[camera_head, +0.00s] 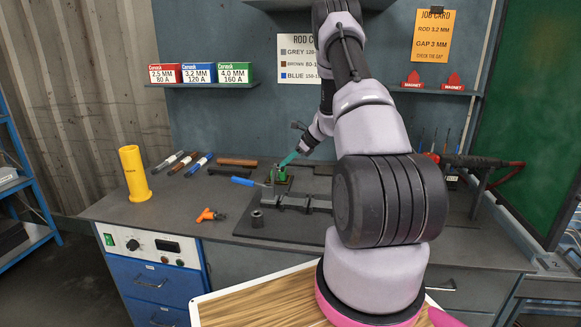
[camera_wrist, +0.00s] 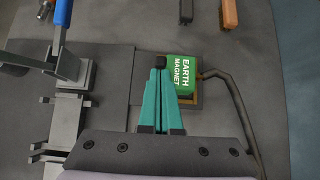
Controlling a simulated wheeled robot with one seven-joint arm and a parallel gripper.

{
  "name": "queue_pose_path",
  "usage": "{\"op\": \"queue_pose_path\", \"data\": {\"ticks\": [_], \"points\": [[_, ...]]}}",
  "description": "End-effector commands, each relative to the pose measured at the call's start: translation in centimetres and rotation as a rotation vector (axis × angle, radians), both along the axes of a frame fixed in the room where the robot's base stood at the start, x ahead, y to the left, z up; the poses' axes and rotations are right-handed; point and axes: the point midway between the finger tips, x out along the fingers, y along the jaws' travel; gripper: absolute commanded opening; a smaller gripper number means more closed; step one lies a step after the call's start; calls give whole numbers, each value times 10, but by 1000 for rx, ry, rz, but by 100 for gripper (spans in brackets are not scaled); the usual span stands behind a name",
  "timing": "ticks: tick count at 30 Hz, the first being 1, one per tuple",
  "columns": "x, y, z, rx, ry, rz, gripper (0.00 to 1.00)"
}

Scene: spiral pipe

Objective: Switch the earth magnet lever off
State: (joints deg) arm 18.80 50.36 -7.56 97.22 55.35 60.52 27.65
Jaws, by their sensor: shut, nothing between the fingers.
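The green earth magnet (camera_wrist: 182,76), labelled EARTH MAGNET, sits on a brown plate in the wrist view. In the head view the magnet (camera_head: 281,175) stands at the back of the bench, partly behind my gripper. My gripper (camera_wrist: 160,72) has teal fingers that are shut and hold nothing. Their tips lie just left of the magnet's label in the wrist view. A small black piece (camera_wrist: 160,61) shows right at the tips; I cannot tell whether it is the lever's end or whether the fingers touch it. The gripper also shows in the head view (camera_head: 288,160).
A grey clamp with a blue handle (camera_wrist: 64,12) stands left of the magnet in the wrist view. A cable (camera_wrist: 240,105) runs along the right. The bench also holds a yellow tube (camera_head: 134,174), an orange tool (camera_head: 209,215) and several rods (camera_head: 183,163).

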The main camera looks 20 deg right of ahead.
Motion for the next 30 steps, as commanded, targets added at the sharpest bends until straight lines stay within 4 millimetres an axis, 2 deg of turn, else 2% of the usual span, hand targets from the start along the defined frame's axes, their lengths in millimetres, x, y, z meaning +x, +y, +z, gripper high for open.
{"op": "queue_pose_path", "data": {"ticks": [1,11,12,20,30], "points": [[4,7,3,-41,22,8,0],[18,28,7,-289,188,9,0],[16,23,7,-287,193,0,0],[16,24,8,-280,191,0,0],[16,24,22,-279,189,0,0]]}}
